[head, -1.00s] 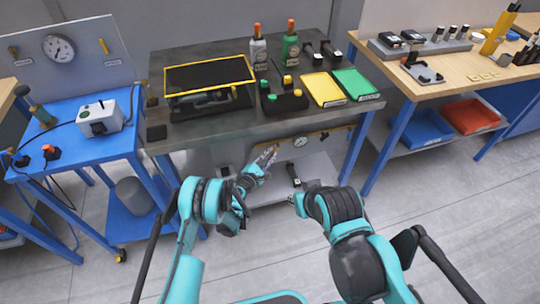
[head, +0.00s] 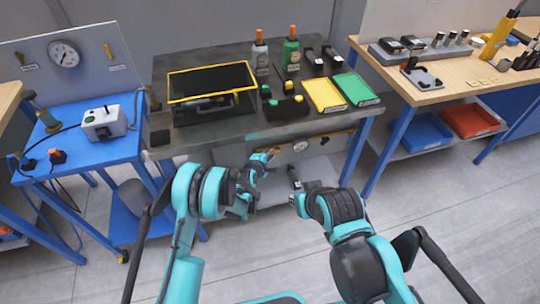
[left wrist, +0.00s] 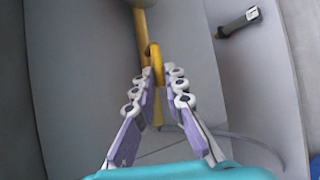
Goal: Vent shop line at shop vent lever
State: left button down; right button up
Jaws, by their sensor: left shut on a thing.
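The shop vent lever (left wrist: 156,62) is a yellow handle under the front of the dark workbench, beside a yellow pipe (left wrist: 142,35). In the left wrist view my left gripper (left wrist: 158,78) has its two fingers closed in on the lever from both sides. In the head view my left gripper (head: 264,158) is at the bench's lower front, left of a small round gauge (head: 300,146), and partly hides the lever. My right gripper (head: 298,202) is low in front of the bench, apart from the lever; its fingers are too small to read.
The dark bench (head: 215,133) carries a yellow-framed case (head: 212,82), bottles, and yellow (head: 326,94) and green trays (head: 355,88). A black-handled tool (head: 294,177) is on the shelf below. A blue cart (head: 90,150) stands left and a wooden bench (head: 450,85) right.

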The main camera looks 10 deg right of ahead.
pick_arm(q)
jog(key=shift+r, duration=0.1)
dwell(0.3)
jog(key=c, duration=1.9)
grip_release()
jog(key=shift+o, duration=0.2)
jog(key=v, duration=1.2)
jog(key=shift+w, duration=0.1)
